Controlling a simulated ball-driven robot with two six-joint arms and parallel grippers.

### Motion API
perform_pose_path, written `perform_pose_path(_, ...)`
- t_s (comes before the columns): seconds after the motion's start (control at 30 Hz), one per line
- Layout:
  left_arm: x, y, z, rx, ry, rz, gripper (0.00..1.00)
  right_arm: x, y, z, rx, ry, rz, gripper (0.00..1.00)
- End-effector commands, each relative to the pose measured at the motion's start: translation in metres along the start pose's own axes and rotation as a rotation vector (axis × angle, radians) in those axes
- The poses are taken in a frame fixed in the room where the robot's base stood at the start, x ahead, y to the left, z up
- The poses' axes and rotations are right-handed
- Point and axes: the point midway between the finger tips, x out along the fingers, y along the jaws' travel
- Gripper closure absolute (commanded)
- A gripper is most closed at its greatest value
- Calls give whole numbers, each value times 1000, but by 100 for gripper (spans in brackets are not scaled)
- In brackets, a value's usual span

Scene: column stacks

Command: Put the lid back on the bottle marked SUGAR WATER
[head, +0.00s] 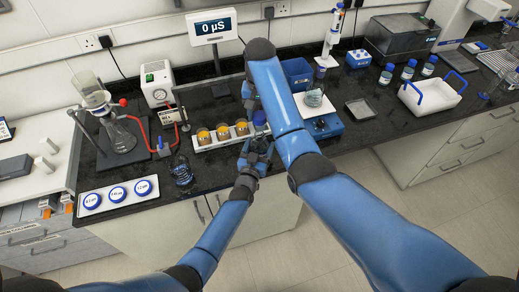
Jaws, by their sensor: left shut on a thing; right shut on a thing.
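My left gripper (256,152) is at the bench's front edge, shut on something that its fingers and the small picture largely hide. A blue lid (259,118) shows just above it. I cannot tell whether the lid sits on a bottle or apart from one. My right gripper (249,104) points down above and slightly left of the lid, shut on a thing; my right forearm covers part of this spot. A dark clear bottle (183,172) stands at the front edge on the left. No SUGAR WATER label can be read.
A white rack (205,146) with three amber-filled pots is just left of my grippers. A white tray (88,200) with blue-rimmed discs, a flask (122,138) and a stand are further left. Several blue-capped bottles (408,70) and a white tub (432,97) are right.

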Motion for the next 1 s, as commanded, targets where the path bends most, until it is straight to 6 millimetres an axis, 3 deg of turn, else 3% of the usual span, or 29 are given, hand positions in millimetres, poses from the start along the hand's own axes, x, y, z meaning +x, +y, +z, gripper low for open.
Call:
perform_pose_path(0.17,0,0,0,-1,0,0,77,5,0,0,0,-1,1,82)
perform_pose_path(0.53,0,0,0,-1,-1,0,77,47,0,1,0,-1,2,82)
perform_pose_path(1.0,0,0,0,-1,-1,0,77,50,0,0,0,0,1,82)
